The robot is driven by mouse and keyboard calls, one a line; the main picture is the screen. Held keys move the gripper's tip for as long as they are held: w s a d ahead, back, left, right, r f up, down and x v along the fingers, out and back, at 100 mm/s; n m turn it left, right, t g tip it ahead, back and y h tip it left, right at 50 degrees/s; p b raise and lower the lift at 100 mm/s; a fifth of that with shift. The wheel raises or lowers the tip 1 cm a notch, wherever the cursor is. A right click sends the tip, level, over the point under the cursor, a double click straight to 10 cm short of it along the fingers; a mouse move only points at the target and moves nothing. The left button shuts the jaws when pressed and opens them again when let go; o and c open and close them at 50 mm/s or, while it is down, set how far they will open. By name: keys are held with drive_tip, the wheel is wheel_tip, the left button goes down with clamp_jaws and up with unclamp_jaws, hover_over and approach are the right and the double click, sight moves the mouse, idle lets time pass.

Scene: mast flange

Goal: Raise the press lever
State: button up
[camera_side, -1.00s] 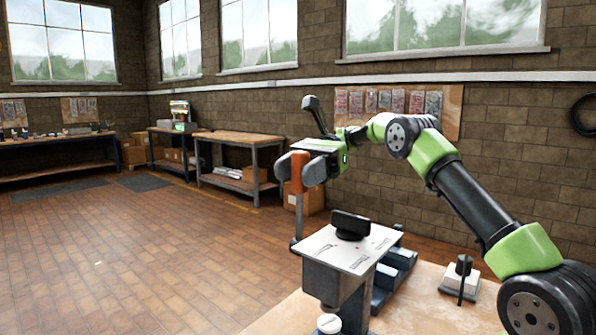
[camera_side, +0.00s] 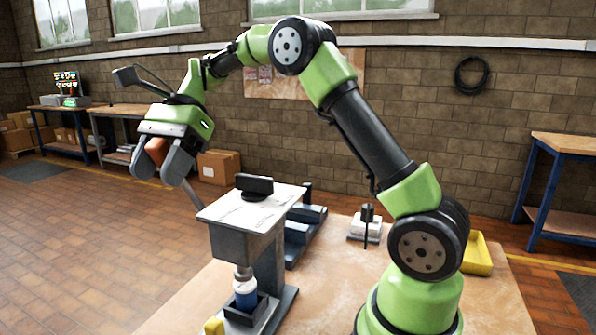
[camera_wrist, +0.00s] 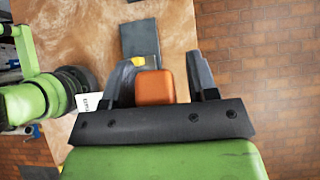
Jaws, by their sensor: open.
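The press (camera_side: 262,250) stands on the wooden bench with a pale top plate (camera_side: 235,212) and a black knob. Its lever rod (camera_side: 193,195) slants up and left from the press to an orange grip (camera_side: 155,149). My gripper (camera_side: 158,172) is open, with its grey fingers either side of the orange grip. In the wrist view the orange grip (camera_wrist: 155,87) sits between the fingers (camera_wrist: 162,68), close to the left finger, with a gap to the right one. The lever's lower end is partly hidden behind the press top.
A blue-and-white piece (camera_side: 246,292) stands under the press ram. A dark blue stepped block (camera_side: 303,235), a white block with a black post (camera_side: 365,226) and a yellow tray (camera_side: 478,256) lie on the bench (camera_side: 335,290). Open floor lies to the left.

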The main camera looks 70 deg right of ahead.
sight(151, 144)
drive_tip(key=a+f+h, duration=0.4)
drive_tip(key=v, duration=0.8)
drive_tip(key=shift+d+r, duration=0.25)
drive_tip(key=shift+v, duration=0.75)
drive_tip(key=shift+s+r+n, duration=0.4)
drive_tip(key=shift+s+r, duration=0.15)
drive_tip(key=s+f+n+t+h, duration=0.2)
drive_tip(key=s+f+n+t, duration=0.2)
drive_tip(key=s+n, duration=0.9)
drive_tip(key=shift+s+a+t+h, duration=0.25)
drive_tip(key=shift+s+t, duration=1.35)
drive_tip(key=shift+s, duration=2.25)
